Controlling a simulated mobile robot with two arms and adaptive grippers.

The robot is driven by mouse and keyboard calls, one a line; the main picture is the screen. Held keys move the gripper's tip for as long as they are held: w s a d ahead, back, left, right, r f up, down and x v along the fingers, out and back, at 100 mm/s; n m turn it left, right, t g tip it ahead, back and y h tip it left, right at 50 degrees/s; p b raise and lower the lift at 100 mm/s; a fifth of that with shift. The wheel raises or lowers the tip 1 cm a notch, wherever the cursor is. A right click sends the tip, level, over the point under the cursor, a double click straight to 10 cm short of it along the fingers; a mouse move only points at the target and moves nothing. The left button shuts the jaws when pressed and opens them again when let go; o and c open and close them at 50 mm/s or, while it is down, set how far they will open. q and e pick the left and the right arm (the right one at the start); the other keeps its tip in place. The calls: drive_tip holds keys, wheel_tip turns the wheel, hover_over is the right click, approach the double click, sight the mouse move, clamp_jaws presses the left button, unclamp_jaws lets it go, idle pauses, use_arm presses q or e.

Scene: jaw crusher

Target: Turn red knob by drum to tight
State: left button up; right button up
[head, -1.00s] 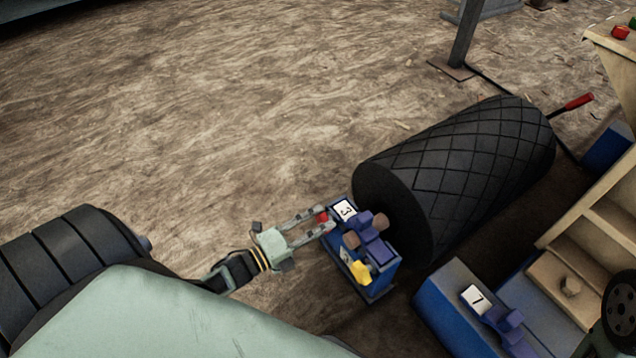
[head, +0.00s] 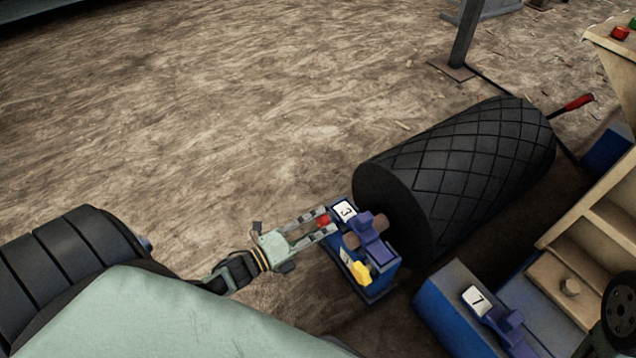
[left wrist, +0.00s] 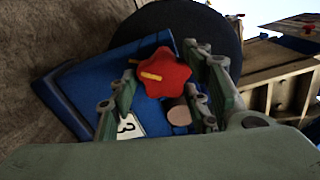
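The red knob (head: 323,220) sits on the side of the blue block (head: 380,286) by the black drum (head: 462,172). In the left wrist view the knob (left wrist: 161,74) is star-shaped with a yellow mark pointing left. My left gripper (head: 325,224) has its two fingers spread, one on each side of the knob. In the left wrist view the left gripper (left wrist: 160,85) frames the knob between its fingers; whether they touch it I cannot tell. My right gripper is not in view.
A yellow part (head: 361,272) and a white label "3" (head: 344,209) are on the blue block. A second blue block labelled "7" (head: 474,297) and a wooden frame (head: 590,235) stand to the right. Bare ground (head: 230,120) lies beyond my left arm.

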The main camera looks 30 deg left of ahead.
use_arm(q)
drive_tip(key=shift+o, duration=0.9)
drive_tip(key=shift+d+f, duration=0.1)
drive_tip(key=v, duration=1.2)
